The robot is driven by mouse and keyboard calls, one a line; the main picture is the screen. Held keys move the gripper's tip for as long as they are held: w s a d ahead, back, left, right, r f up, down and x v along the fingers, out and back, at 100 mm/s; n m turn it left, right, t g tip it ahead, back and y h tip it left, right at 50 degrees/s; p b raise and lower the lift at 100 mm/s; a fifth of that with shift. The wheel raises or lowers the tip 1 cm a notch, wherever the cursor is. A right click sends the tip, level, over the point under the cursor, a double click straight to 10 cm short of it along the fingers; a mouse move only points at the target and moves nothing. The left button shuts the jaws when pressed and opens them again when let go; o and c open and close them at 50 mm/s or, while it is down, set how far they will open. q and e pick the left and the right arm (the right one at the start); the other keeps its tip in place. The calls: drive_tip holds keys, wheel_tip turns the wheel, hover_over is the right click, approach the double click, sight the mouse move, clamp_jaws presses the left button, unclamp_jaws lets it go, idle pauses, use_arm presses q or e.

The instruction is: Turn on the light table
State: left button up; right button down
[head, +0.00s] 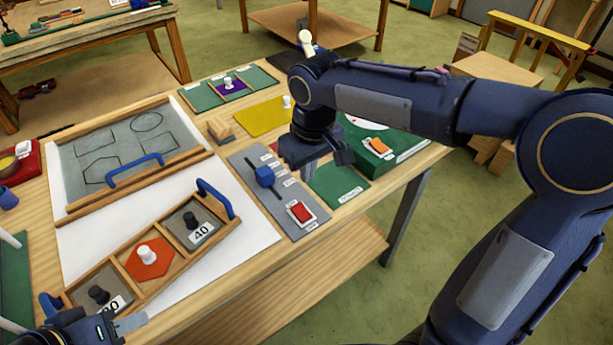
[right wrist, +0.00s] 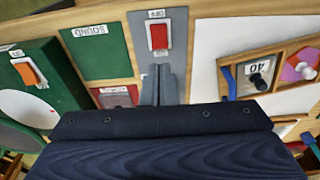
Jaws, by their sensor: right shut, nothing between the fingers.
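The light table's white surface (head: 240,232) lies on the wooden bench; I cannot tell whether it is lit. Beside it is a grey control strip (head: 290,229) with a blue slider knob (head: 264,176) and a red rocker switch (head: 301,212). The switch also shows in the right wrist view (right wrist: 158,37), with small labels at its ends. My right gripper (head: 310,174) is shut and empty above the strip, behind the switch in the head view; its fingertips (right wrist: 158,72) appear apart from the switch. My left gripper (head: 130,323) is at the lower left, partly cut off.
A wooden tray (head: 128,243) with knobbed pieces and blue handles lies on the white surface. A framed grey panel (head: 85,150) lies behind it. A green box with an orange switch (head: 377,147) and a green SOUND mat (right wrist: 95,50) flank the strip.

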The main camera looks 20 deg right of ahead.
sight(300, 207)
drive_tip(key=b, duration=0.6)
drive_tip(key=shift+w+d+r+t, duration=0.15)
drive_tip(key=shift+w+d+t, duration=0.05)
drive_tip(key=shift+w+t, duration=0.1)
drive_tip(key=f, duration=0.4)
drive_tip(key=w+f, duration=0.1)
drive_tip(key=f, duration=0.4)
drive_tip(key=w+a+f, duration=0.1)
drive_tip(key=f, duration=0.3)
drive_tip(key=shift+w+f, duration=0.25)
drive_tip(key=shift+f, duration=0.15)
